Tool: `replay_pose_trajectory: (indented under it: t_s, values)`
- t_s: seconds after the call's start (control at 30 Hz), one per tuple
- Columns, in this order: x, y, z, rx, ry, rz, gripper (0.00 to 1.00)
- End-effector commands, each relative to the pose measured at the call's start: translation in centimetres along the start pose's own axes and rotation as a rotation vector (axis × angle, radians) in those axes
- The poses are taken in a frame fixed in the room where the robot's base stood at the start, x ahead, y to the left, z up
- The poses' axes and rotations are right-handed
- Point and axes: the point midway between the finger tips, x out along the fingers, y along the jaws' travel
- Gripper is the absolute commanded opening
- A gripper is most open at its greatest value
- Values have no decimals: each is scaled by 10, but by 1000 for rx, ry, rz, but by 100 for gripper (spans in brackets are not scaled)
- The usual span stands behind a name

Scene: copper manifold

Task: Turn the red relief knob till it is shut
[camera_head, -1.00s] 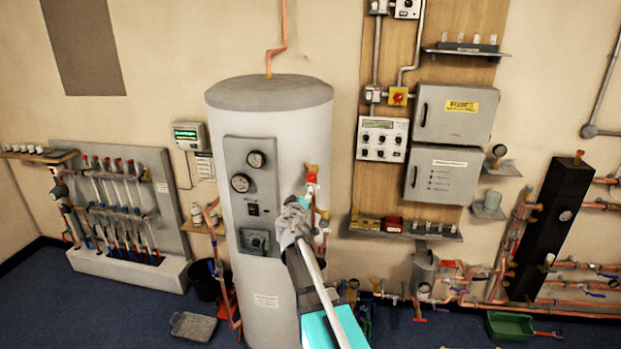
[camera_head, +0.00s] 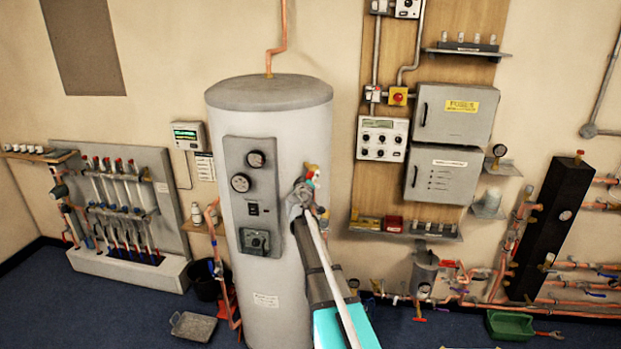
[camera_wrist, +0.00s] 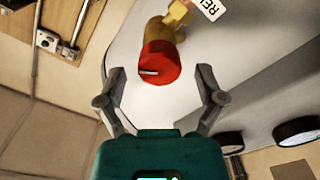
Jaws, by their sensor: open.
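The red relief knob (camera_wrist: 160,64) has a pale line on its face and sits on a brass valve (camera_wrist: 181,14) with a white tag partly reading "REL". In the wrist view my gripper (camera_wrist: 160,80) is open, with one finger to each side of the knob and neither visibly touching it. In the head view my gripper (camera_head: 312,183) is at the upper right side of the grey cylinder (camera_head: 285,200), just below the brass valve (camera_head: 312,168). There the gripper hides most of the red knob.
A grey panel (camera_head: 252,200) with two round gauges is left of my gripper on the cylinder. A shelf (camera_head: 405,230) and grey cabinets (camera_head: 454,115) are on the wall to the right. Copper pipes run low at the right.

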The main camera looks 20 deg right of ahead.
Motion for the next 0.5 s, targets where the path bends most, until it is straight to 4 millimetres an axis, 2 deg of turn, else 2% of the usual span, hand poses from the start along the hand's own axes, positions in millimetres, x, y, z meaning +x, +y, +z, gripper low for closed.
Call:
replay_pose_trajectory:
  t_s: [0.03, 0.2, 0.5]
  values:
    - [7, -1, 0, 0, 0, 0, 87]
    - [16, 0, 0, 0, 0, 0, 87]
    - [17, 0, 0, 0, 0, 0, 87]
